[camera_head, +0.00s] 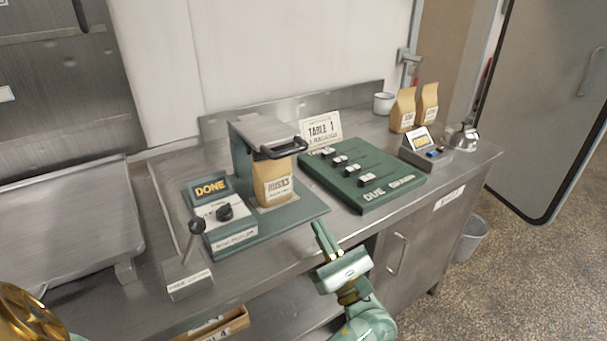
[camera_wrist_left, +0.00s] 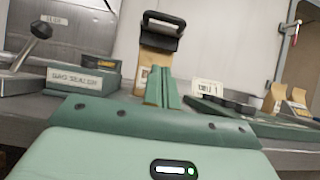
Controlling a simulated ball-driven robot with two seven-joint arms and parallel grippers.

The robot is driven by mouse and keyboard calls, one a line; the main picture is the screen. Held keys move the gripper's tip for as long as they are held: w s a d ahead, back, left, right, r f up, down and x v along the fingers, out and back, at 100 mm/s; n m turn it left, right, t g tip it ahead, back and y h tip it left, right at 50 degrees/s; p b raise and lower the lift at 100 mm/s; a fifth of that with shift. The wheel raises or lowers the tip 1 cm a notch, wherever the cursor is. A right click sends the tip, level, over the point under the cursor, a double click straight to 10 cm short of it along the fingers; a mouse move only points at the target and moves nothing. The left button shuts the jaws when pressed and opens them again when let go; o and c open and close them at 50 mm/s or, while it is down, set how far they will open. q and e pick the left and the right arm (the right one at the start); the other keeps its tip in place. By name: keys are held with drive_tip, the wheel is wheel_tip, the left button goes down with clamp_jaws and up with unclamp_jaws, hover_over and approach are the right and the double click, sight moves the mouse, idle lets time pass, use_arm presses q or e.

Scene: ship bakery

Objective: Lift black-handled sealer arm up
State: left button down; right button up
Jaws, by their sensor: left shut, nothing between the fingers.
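The bag sealer (camera_head: 222,240) stands on the steel counter, its small screen reading DONE. Its grey sealer arm (camera_head: 268,132) lies roughly level over a brown paper bag labelled RUSKS (camera_head: 272,180). The arm's black handle (camera_head: 284,148) points to the front right. In the left wrist view the black handle (camera_wrist_left: 164,22) is above and beyond my fingertips. My left gripper (camera_head: 322,238) is shut and empty, in front of the counter edge, right of the bag and below the handle, apart from both. Its green fingers show in the wrist view (camera_wrist_left: 161,90). My right gripper is not in view.
A green board with several sliders (camera_head: 345,195) lies right of the sealer, with a TABLE 1 card (camera_head: 320,130) behind. A ball-topped lever (camera_head: 195,228) stands at the front left. Two paper bags (camera_head: 403,110), a mug (camera_head: 384,103) and a small device (camera_head: 425,150) are farther right.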

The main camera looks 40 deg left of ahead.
use_arm(q)
drive_tip(key=d+r+p+x, duration=0.1)
drive_tip(key=r+p+x, duration=0.1)
drive_tip(key=x, duration=1.1)
drive_tip(key=shift+s+d+p, duration=0.25)
drive_tip(key=shift+p, duration=0.15)
drive_tip(key=shift+r, duration=0.15)
